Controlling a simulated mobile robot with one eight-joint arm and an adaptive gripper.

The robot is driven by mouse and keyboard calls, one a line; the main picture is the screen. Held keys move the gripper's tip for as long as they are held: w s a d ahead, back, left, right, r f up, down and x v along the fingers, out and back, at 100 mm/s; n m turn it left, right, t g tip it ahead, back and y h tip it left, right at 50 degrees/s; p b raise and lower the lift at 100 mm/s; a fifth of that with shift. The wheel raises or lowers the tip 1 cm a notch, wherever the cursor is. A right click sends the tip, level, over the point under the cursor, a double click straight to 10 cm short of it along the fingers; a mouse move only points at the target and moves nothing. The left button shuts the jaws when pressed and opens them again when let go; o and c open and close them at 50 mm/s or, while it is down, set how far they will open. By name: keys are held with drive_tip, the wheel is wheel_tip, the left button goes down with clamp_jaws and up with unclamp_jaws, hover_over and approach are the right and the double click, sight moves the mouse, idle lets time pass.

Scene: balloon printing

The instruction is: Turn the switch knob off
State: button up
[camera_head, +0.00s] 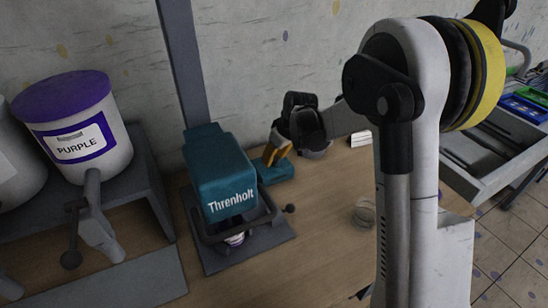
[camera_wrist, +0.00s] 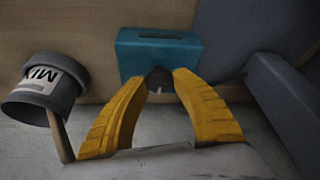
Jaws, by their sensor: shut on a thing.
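The switch is a small teal box (camera_head: 277,175) on the wooden table, just right of the teal machine. It also shows in the wrist view (camera_wrist: 135,63), with a dark slot on top. Its black round knob (camera_wrist: 159,77) has a short white mark, pointing toward the bottom of the wrist view. My gripper (camera_head: 272,158) reaches down to the box, its yellow fingers on the knob. In the wrist view my gripper (camera_wrist: 161,82) has one fingertip on either side of the knob, shut on it. In the head view the knob is hidden by the fingers.
The teal Threnholt machine (camera_head: 223,175) stands close left, with a black-ended lever (camera_head: 289,208) toward the switch. A grey MIX pot (camera_wrist: 42,88) with a wooden stick is nearby. A purple-lidded bucket (camera_head: 90,148) stands on a shelf at left. A clear jar (camera_head: 363,212) is on the table.

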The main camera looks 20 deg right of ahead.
drive_tip(key=o, duration=1.2)
drive_tip(key=v, duration=1.2)
drive_tip(key=s+a+r+m+t+h, duration=0.15)
drive_tip(key=s+r, duration=0.35)
drive_tip(key=s, duration=0.9)
drive_tip(key=s+f+m, duration=0.1)
drive_tip(key=s, duration=0.3)
drive_tip(key=s+m+t, duration=0.1)
drive_tip(key=s, duration=0.3)
drive_tip(key=s+f+m, duration=0.1)
drive_tip(key=s+m, duration=0.1)
drive_tip(key=s, duration=0.2)
drive_tip(key=shift+s+a+f+t+h, duration=0.2)
drive_tip(key=shift+s+f+t+h, duration=0.05)
drive_tip(key=shift+s+f+t, duration=0.15)
